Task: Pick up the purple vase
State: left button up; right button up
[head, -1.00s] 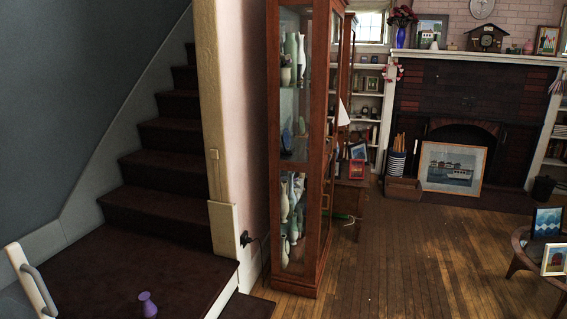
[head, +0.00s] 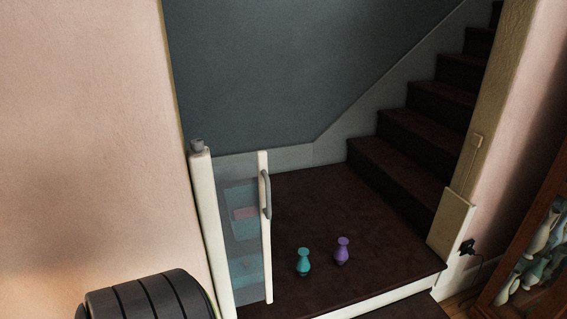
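The purple vase (head: 342,251) stands upright on the dark brown stair landing (head: 330,200), near its front edge. A teal vase (head: 303,262) of similar shape stands just to its left, with a small gap between them. Neither of my grippers shows in the head view, and nothing is touching the purple vase.
A white-framed gate (head: 265,225) with a clear panel and grey handle stands left of the vases. Dark stairs (head: 420,140) rise at the right. A glass cabinet (head: 530,260) stands at the right edge. A dark ribbed rounded object (head: 150,297) is at the lower left.

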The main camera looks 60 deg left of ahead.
aim_at(341, 255)
jog(key=i+l+u, duration=0.1)
jog(key=u, duration=1.85)
jog(key=i+l, duration=0.15)
jog(key=l, duration=0.3)
jog(key=i+l, duration=0.15)
jog(key=l, duration=0.25)
jog(key=i+l, duration=0.15)
jog(key=l, duration=0.3)
jog(key=i+l, duration=0.15)
jog(key=l, duration=0.25)
jog(key=i+l, duration=0.15)
jog(key=l, duration=0.3)
jog(key=i+l, duration=0.15)
jog(key=l, duration=0.25)
jog(key=i+l, duration=0.15)
jog(key=l, duration=0.3)
jog(key=i+l, duration=0.15)
jog(key=l, duration=0.25)
